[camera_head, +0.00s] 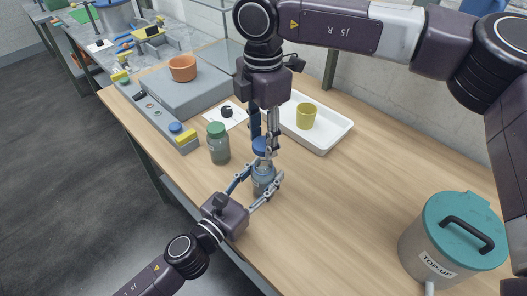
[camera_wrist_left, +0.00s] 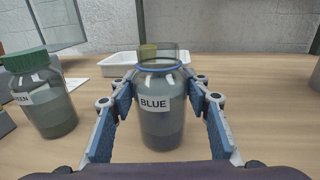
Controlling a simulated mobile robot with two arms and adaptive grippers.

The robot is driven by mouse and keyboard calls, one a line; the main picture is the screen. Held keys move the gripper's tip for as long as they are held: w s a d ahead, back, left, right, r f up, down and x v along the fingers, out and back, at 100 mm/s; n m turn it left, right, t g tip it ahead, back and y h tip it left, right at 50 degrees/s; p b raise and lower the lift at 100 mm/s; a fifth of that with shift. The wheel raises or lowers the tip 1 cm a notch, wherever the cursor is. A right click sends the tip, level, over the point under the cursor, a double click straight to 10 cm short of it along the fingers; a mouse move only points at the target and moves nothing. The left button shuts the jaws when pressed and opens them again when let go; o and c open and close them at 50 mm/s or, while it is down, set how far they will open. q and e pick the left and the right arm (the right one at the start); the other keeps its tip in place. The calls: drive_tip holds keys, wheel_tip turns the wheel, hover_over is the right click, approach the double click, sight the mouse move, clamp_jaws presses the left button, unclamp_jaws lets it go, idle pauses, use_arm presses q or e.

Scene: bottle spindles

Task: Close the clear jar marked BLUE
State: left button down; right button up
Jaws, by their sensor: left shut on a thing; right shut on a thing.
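The clear jar marked BLUE (camera_head: 263,172) stands upright on the wooden table, with its label and open glass mouth clear in the left wrist view (camera_wrist_left: 161,122). My left gripper (camera_head: 262,184) is shut around the jar, one finger on each side, also in the left wrist view (camera_wrist_left: 162,84). My right gripper (camera_head: 264,138) points down from above and is shut on a blue lid (camera_head: 260,146). The lid is just above the jar's mouth in the head view. The lid and right gripper do not show in the left wrist view, which shows the mouth uncovered.
A green-lidded jar (camera_head: 218,146) stands close by on the left. A white tray (camera_head: 336,133) with an olive cup (camera_head: 306,116) lies behind. A grey pot marked TOP-UP (camera_head: 425,245) stands at the right. The table between the jar and pot is clear.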

sight(263, 163)
drive_tip(key=shift+f, duration=1.45)
drive_tip(key=shift+f, duration=0.1)
drive_tip(key=shift+f, duration=0.8)
drive_tip(key=shift+f, duration=0.6)
drive_tip(key=m, duration=0.6)
drive_tip(key=shift+r, duration=0.1)
drive_tip(key=m, duration=0.2)
drive_tip(key=shift+s+a+m, duration=0.1)
drive_tip(key=shift+a+m, duration=0.05)
drive_tip(key=shift+m, duration=0.15)
drive_tip(key=shift+c, duration=0.2)
drive_tip(key=shift+m, duration=0.6)
